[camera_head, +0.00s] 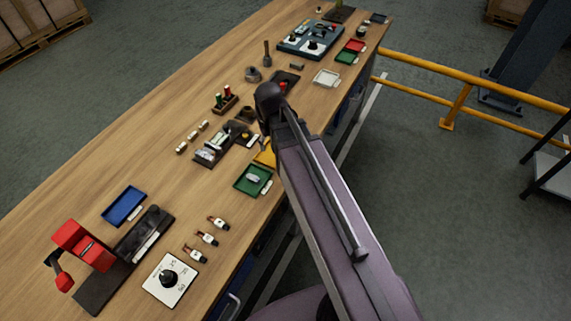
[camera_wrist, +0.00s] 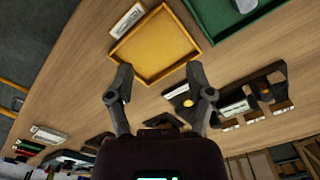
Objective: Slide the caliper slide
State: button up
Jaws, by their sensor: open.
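I cannot pick out the caliper slide with certainty. A dark fixture with silver parts (camera_head: 212,148) lies on the bench left of my arm's end. In the wrist view, a dark fixture with pale metal parts (camera_wrist: 240,108) is at the right, beyond my right finger. A small dark base with a yellow round spot (camera_wrist: 186,101) lies beside that finger. My gripper (camera_wrist: 159,72) is open and empty, its fingers apart above the bench by a yellow tray (camera_wrist: 155,45). In the head view my arm hides most of the gripper and the tray.
A green tray (camera_head: 253,180) with a grey piece lies near the bench's front edge. A blue tray (camera_head: 124,206), a red-handled device (camera_head: 84,246) and a white dial plate (camera_head: 170,279) stand nearer. A yellow rail (camera_head: 470,80) runs right of the bench. Bare wood shows along the left.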

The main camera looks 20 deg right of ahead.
jog(key=shift+m, duration=0.8)
jog(key=shift+s+d+f+b, duration=0.45)
jog(key=shift+s+d+f, duration=0.1)
jog(key=shift+s, duration=0.35)
jog(key=shift+s+d+f+b, duration=0.45)
jog(key=shift+s+f+b, duration=0.1)
jog(key=shift+s, duration=0.35)
jog(key=shift+s+d+f+b, duration=0.4)
jog(key=shift+s+d+f, duration=0.15)
jog(key=shift+s, duration=0.35)
jog(key=shift+w, duration=0.1)
jog(key=w+a+r+n+p, duration=0.3)
jog(key=w+a+r+p, duration=0.4)
jog(key=w, duration=0.4)
notch_tip(320, 180, up, 7)
jog(key=n+p, duration=0.3)
jog(key=p, duration=0.4)
send_over(225, 126)
jog(key=shift+f+n, duration=0.1)
jog(key=shift+n, duration=0.2)
jog(key=shift+f+b, duration=0.25)
jog(key=shift+b, duration=0.1)
notch_tip(225, 126, down, 13)
jog(key=b, duration=1.3)
jog(key=shift+f, duration=0.15)
